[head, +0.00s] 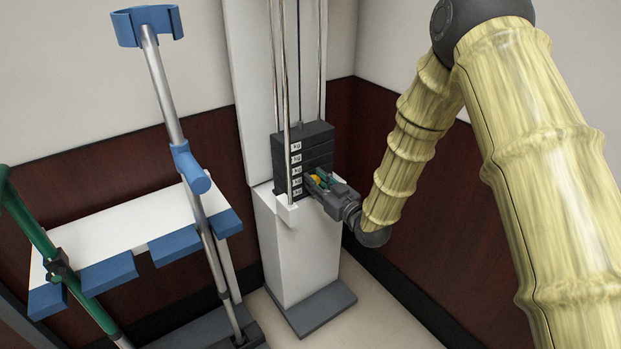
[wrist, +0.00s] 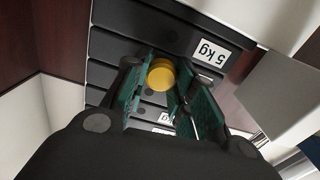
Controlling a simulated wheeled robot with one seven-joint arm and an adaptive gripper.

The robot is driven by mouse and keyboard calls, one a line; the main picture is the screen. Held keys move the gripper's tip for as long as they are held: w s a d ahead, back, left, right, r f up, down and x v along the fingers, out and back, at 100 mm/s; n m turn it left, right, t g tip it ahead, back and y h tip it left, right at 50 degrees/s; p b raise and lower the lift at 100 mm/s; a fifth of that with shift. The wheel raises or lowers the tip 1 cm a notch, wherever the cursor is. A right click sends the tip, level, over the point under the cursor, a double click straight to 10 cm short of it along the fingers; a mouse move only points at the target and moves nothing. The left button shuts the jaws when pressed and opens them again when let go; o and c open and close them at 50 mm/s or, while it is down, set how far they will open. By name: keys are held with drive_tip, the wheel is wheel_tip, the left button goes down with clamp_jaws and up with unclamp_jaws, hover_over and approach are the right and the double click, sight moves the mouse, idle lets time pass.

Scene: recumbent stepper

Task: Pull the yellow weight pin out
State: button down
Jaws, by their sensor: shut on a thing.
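The yellow weight pin (wrist: 161,74) shows its round head between the green finger pads of my gripper (wrist: 163,90) in the wrist view. My gripper is shut on it. In the head view the pin (head: 316,178) is a small yellow spot at my gripper (head: 322,181), at the lower front of the stack. The black weight stack (head: 305,150) has plates with white labels; one label (wrist: 209,53) reads 5 kg in the wrist view. The pin's shaft is hidden, so I cannot tell how deep it sits in the stack.
Upright metal guide rods (head: 283,80) run through the stack, which stands on a white pedestal (head: 295,250). To the left are a crutch (head: 160,80) with a blue cuff and a white rack (head: 125,235) with blue parts. A dark red wall panel (head: 400,140) stands behind.

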drive_tip(key=shift+v, duration=1.05)
idle(0.9)
drive_tip(key=shift+p+v, duration=0.55)
drive_tip(key=shift+v, duration=1.3)
drive_tip(key=shift+s+d, duration=0.15)
drive_tip(key=shift+s, duration=0.05)
drive_tip(key=shift+p+v, duration=0.3)
drive_tip(key=shift+v, duration=1.05)
